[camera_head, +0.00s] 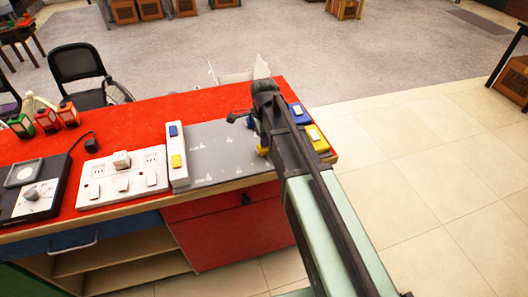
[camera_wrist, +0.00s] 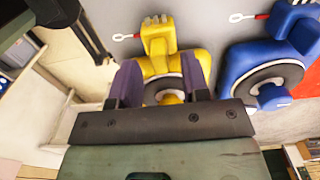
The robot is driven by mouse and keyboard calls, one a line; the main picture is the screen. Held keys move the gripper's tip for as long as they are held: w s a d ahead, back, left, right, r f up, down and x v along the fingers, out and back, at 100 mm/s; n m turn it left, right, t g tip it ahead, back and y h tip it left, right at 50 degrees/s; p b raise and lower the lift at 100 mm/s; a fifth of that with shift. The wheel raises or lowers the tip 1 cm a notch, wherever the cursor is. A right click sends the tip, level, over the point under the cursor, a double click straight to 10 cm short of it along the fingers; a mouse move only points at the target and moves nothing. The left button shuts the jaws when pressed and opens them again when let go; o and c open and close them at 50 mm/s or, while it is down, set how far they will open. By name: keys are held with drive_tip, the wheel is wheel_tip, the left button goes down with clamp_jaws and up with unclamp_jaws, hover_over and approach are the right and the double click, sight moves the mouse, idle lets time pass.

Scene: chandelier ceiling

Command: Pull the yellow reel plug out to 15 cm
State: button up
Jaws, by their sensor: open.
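The yellow reel (camera_wrist: 165,66) shows in the wrist view as a rounded yellow body with a dark ring and a yellow knob. Its blocky yellow plug end (camera_wrist: 158,36) is at the top of the picture. My gripper (camera_wrist: 159,72) is open, with its two dark purple fingers on either side of the reel's middle in that view. Nothing is seen between them but the reel behind; I cannot tell whether they touch it.
A blue reel (camera_wrist: 232,72) stands right of the yellow one. The grey board (camera_head: 215,140) is on a red table (camera_head: 150,120) with a white switch strip (camera_head: 177,155) and power strip (camera_head: 122,177). Tiled floor (camera_head: 430,180) right of the table is clear.

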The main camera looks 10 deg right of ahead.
wheel_tip(320, 180, down, 3)
drive_tip(key=shift+r+b, duration=0.2)
drive_tip(key=shift+b, duration=0.35)
drive_tip(key=shift+r, duration=0.1)
drive_tip(key=shift+c, duration=0.3)
clamp_jaws()
